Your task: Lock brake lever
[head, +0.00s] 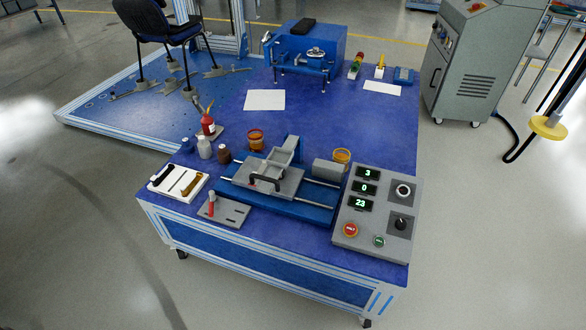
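Neither of my grippers shows in the head view.
A control box (382,239) with displays, knobs and buttons stands at the table's front right. A white tray (163,196) with tools lies at the left, near several small bottles. A chair (146,20) stands on a blue platform behind. The table's middle is mostly clear.

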